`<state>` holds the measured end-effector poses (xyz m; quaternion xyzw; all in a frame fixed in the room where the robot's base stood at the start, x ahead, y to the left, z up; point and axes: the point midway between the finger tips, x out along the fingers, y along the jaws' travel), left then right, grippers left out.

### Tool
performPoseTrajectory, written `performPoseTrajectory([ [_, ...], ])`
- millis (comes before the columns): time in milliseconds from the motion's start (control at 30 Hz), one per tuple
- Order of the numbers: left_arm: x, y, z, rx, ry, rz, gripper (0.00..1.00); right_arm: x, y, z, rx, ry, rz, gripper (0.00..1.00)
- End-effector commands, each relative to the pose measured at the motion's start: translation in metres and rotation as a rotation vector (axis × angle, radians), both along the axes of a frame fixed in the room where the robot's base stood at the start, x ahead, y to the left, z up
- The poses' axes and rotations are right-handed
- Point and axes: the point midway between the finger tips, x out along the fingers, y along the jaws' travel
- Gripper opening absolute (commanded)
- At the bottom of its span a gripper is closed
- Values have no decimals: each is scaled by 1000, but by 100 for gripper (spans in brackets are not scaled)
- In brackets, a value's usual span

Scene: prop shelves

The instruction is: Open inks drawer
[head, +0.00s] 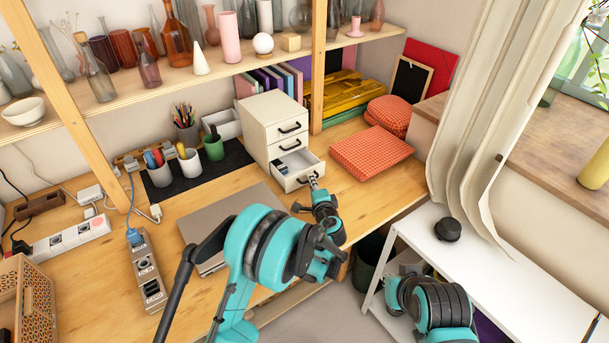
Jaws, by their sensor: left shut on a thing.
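A small white drawer cabinet (257,123) stands at the back of the wooden desk. Its upper two drawers are closed, each with a black handle. The bottom drawer (287,185) is pulled out, and small dark and blue items show inside it. I cannot read any label that says which drawer is for inks. My left gripper (313,182) is at the front of the bottom drawer, shut on its handle, which the fingers mostly hide. My right arm shows at the lower right, but its gripper is not visible.
A grey laptop-like slab (205,236) lies left of the drawer. Pen cups (213,147) stand on a dark mat. A red checkered cushion (370,152) lies to the right. A white shelf unit (480,266) with a black round object (447,229) stands at right.

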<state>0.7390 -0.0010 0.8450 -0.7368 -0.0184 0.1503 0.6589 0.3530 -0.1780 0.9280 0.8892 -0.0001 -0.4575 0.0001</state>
Motion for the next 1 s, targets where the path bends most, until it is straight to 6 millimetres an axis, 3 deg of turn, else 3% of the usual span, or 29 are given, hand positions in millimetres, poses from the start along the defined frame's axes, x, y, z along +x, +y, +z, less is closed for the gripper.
performPoseTrajectory([
  [300,-37,-27,-1,-1,1,-1,0,0,0,0,0,0,0,0],
  [833,-46,-33,-2,-4,3,0,0,0,0,0,0,0,0,0],
  [900,-46,-33,-2,-3,3,-1,26,0,0,0,0,0,0,0],
  [1000,-45,-33,-1,-3,2,0,29,0,0,0,0,0,0,0],
])
